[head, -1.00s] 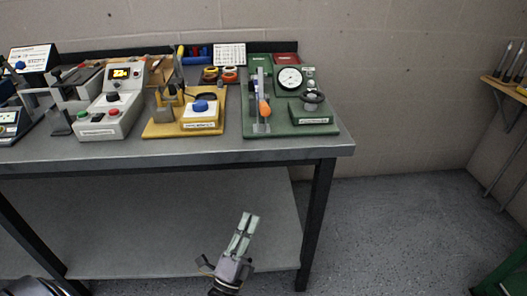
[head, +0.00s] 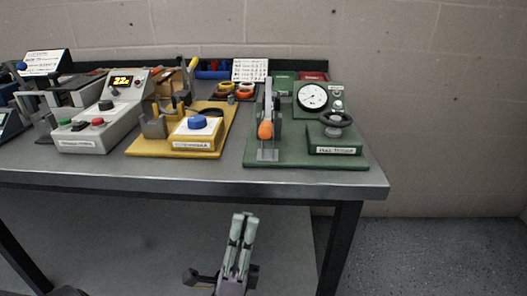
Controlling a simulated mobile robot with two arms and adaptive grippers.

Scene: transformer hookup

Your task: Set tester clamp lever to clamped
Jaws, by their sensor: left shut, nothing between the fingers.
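The green tester (head: 355,161) stands at the right end of the bench. It carries a round white dial gauge (head: 312,96) and a dark hand knob (head: 337,119). Its clamp lever (head: 266,129) has an orange grip on a grey metal arm; the grip is at the near, lower end over the left of the green base. My left gripper (head: 243,216) is shut and empty. In the picture it shows below the bench's front edge, under the tester's left side, and apart from the lever. My right gripper is not in view.
The grey bench top (head: 215,171) has a bare strip along its front edge. A yellow-based fixture with a blue knob (head: 197,122) stands left of the tester, and a grey box with a lit display (head: 122,80) farther left. A block wall (head: 440,110) rises behind.

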